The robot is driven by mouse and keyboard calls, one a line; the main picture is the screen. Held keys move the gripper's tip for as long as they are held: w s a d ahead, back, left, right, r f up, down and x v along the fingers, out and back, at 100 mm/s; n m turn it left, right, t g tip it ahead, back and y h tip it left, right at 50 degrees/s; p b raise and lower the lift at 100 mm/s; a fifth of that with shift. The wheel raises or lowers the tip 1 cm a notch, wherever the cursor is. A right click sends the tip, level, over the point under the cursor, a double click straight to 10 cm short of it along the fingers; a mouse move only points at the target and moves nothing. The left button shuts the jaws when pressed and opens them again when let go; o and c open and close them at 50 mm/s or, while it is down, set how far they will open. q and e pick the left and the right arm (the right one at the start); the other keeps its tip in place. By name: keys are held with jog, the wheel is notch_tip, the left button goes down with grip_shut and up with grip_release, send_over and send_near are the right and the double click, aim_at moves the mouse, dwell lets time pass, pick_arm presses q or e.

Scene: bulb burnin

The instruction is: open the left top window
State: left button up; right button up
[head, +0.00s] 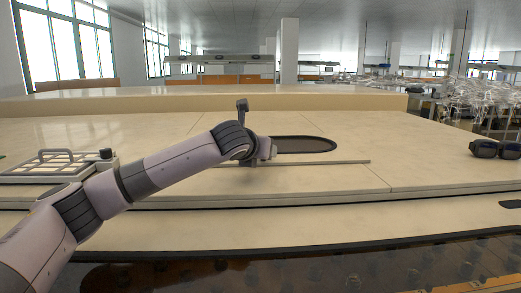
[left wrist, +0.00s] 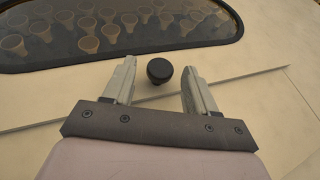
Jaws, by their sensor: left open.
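A dark tinted window (head: 305,145) with a rounded outline lies in the pale machine top in the head view, partly hidden by my left gripper. In the left wrist view the same window (left wrist: 110,45) fills the upper part, and rows of bulb-like cups show through it. A round black knob (left wrist: 159,70) stands on the pale surface just below the window's edge. My left gripper (head: 268,152) is low over the top. Its open fingers (left wrist: 160,78) lie on either side of the knob, with gaps showing on both sides. The knob is hidden in the head view.
A thin rail (head: 320,162) runs along the top near the window. A pale framed tray with a handle (head: 60,154) is at the left. A dark glossy panel (head: 300,275) lies along the front. The top right of the window is clear.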

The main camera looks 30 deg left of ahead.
pick_arm(q)
jog(key=shift+w+f, duration=0.1)
grip_shut()
jog(key=w+a+r, duration=0.2)
jog(key=w+r, duration=0.1)
jog(key=r, duration=0.5)
jog(key=w+a+r, duration=0.3)
jog(key=r, duration=0.6)
jog(key=shift+w, duration=0.15)
dwell(0.3)
jog(key=shift+w+r, duration=0.1)
jog(key=shift+r, duration=0.1)
dwell(0.4)
grip_release()
jog(key=shift+a, duration=0.15)
